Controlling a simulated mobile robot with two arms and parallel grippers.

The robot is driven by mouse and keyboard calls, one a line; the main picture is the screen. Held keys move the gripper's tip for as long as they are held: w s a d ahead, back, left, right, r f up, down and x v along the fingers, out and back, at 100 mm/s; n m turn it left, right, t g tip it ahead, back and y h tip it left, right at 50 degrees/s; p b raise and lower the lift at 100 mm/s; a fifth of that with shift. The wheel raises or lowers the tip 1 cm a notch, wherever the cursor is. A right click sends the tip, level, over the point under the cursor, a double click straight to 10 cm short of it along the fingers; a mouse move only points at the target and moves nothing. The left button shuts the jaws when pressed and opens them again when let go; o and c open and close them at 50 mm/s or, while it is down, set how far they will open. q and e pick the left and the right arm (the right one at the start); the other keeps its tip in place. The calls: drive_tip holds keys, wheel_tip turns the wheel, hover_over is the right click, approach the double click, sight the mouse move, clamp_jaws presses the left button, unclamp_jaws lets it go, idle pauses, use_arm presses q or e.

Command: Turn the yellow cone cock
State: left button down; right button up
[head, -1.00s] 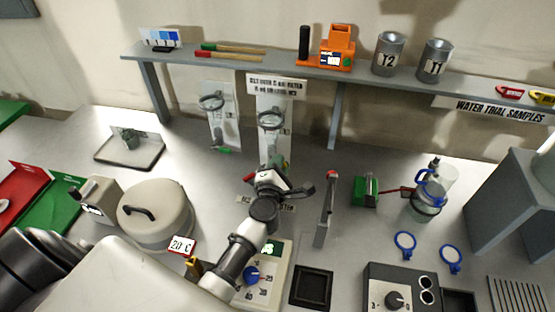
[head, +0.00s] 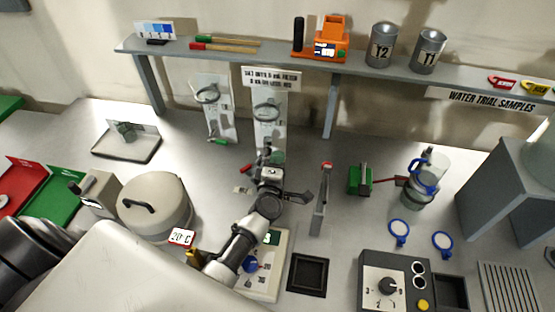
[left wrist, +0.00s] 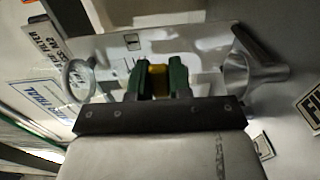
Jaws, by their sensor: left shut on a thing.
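The yellow cone cock (left wrist: 157,78) shows in the left wrist view between the two green-padded fingers of my left gripper (left wrist: 157,84), which is shut on it. The cock sits on a pale panel, with one clear funnel-shaped glass part (left wrist: 240,66) to the right and a round glass part (left wrist: 78,78) to the left. In the head view my left gripper (head: 267,158) is at the foot of the right-hand glassware panel (head: 268,100) and hides the cock. My right gripper is not in view.
A second glassware panel (head: 211,105) with a green cock (head: 217,141) stands to the left. A round lidded pot (head: 155,215), a white control box (head: 262,285) and a grey upright piece (head: 321,205) are near my arm. A shelf (head: 350,70) runs above.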

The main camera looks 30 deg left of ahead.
use_arm(q)
drive_tip(key=shift+s+f, duration=0.1)
drive_tip(key=shift+f, duration=0.05)
drive_tip(key=c, duration=1)
unclamp_jaws()
drive_tip(key=shift+c, duration=0.2)
